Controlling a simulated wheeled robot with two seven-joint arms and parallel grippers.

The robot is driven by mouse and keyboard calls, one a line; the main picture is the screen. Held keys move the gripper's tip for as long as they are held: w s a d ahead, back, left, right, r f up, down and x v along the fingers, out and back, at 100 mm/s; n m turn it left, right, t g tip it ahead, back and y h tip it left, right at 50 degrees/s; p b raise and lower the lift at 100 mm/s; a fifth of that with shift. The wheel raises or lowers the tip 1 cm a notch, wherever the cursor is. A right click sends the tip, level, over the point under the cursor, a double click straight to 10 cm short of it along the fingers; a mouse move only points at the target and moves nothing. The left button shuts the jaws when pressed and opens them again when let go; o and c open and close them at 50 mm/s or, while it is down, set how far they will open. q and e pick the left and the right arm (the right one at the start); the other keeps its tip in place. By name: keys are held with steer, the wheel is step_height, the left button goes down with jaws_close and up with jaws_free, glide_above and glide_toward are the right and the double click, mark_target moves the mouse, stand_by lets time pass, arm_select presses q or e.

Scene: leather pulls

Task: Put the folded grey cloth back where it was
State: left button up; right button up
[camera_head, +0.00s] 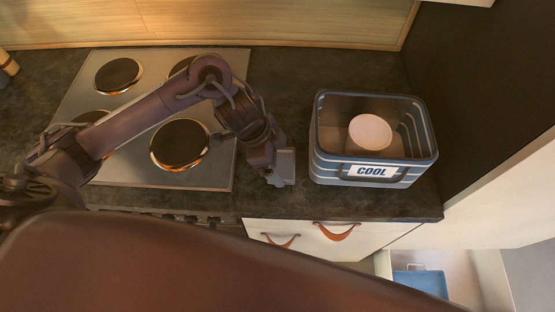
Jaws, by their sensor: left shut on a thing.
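My left gripper (276,178) points down over the dark counter, between the stove and the blue cool box. It is shut on a small, pale grey, flat-sided thing, which I take to be the folded grey cloth (287,162). The gripper and wrist hide part of it, and I cannot tell whether it touches the counter. It is close to the left side of the cool box but appears apart from it. My right gripper is not in view.
The blue cool box (429,157) stands open, with a round pale thing (370,133) inside. The stove (222,178) with several round plates is at left. Drawers with leather pulls (337,233) lie below the counter. An open drawer (487,270) at lower right holds a blue item (420,281).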

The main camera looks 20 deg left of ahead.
arm_select(q)
steer(key=shift+f, duration=0.5)
steer(key=shift+f, duration=0.2)
steer(key=o, duration=0.7)
steer(key=shift+r, duration=0.15)
